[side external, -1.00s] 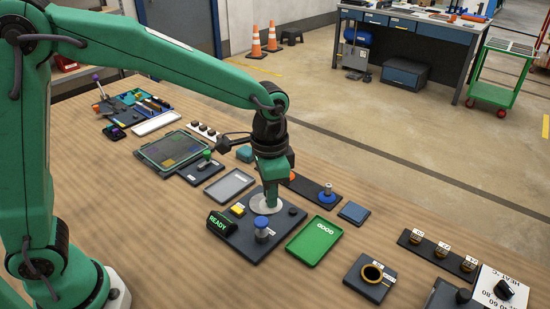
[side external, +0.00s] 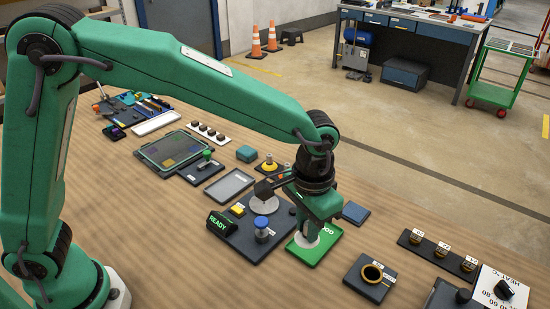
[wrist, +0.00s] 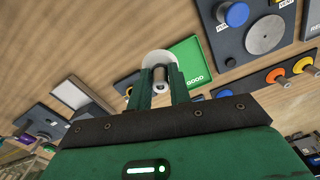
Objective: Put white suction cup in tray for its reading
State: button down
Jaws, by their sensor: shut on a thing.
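The white suction cup (side external: 307,238) is between my gripper's fingers. Its pale disc (wrist: 157,58) and metal stem (wrist: 156,88) show in the wrist view. My gripper (side external: 312,226) is shut on it, pointing down over the green tray (side external: 329,236). The wrist view shows the tray's "GOOD" marking (wrist: 194,78) just beside the cup. I cannot tell whether the cup touches the tray floor. The tester (side external: 240,237) is left of the tray, with a lit "READY" display (side external: 218,224), a bare round plate (side external: 264,204) and a blue knob (side external: 261,222).
A grey tray (side external: 229,185) lies behind the tester, and a blue pad (side external: 355,212) lies right of the green tray. A yellow cup (side external: 268,164) stands behind my gripper. A block with a brass ring (side external: 372,273) is at front right. Bare table lies in front.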

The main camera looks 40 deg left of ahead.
jog(key=shift+n, duration=0.5)
jog(key=w+a+f, duration=0.1)
jog(key=w+f, duration=0.1)
jog(key=w, duration=0.1)
jog(key=w+a+f, duration=0.1)
jog(key=w+f, duration=0.2)
jog(key=w+a+f, duration=0.1)
jog(key=w+f, duration=0.1)
jog(key=w, duration=0.1)
jog(key=shift+f, duration=2.2)
jog(key=shift+f, duration=0.15)
jog(key=c, duration=1.3)
grip_release()
notch_tip(320, 180, up, 12)
